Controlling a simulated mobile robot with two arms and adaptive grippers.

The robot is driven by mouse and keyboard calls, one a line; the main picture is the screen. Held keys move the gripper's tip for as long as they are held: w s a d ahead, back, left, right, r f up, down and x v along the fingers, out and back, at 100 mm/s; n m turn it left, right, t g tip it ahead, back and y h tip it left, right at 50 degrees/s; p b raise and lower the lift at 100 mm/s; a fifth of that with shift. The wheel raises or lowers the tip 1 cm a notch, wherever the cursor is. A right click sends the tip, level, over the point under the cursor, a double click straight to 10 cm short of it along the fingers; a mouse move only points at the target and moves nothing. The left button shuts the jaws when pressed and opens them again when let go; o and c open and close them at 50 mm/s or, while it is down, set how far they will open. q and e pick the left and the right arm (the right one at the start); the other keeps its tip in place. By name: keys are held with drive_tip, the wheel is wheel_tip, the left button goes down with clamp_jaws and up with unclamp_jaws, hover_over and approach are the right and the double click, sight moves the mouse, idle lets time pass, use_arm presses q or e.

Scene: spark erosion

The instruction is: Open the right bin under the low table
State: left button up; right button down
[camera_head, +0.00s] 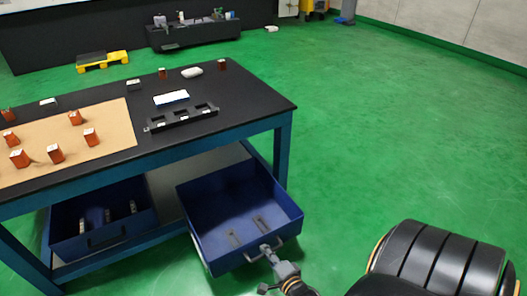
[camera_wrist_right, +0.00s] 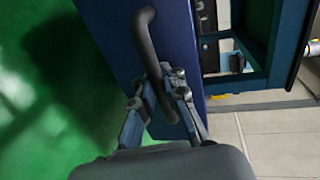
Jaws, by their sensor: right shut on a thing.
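The right bin (camera_head: 205,222) is a dark blue open-topped box under the low table (camera_head: 190,148). It is pulled out well past the table's front edge, and its inside shows in the head view, with a couple of small flat items on its floor. My right gripper (camera_head: 268,248) is at the front wall of the bin, shut on its bar handle (camera_head: 282,246). In the right wrist view, the gripper (camera_wrist_right: 170,88) has its fingers around the dark curved handle (camera_wrist_right: 148,45) on the bin's blue front (camera_wrist_right: 115,45). My left gripper is not in view.
A left blue bin (camera_head: 75,243) with a handle sits under the table. On the tabletop are several orange-brown blocks (camera_head: 55,153) on a tan board (camera_head: 120,140), a black rack (camera_head: 182,117) and a white item (camera_head: 171,97). Green floor to the right is free.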

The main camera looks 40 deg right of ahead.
drive_tip(key=shift+r, duration=0.1)
drive_tip(key=c, duration=1.4)
unclamp_jaws()
drive_tip(key=v, duration=0.7)
drive_tip(key=shift+s, duration=0.25)
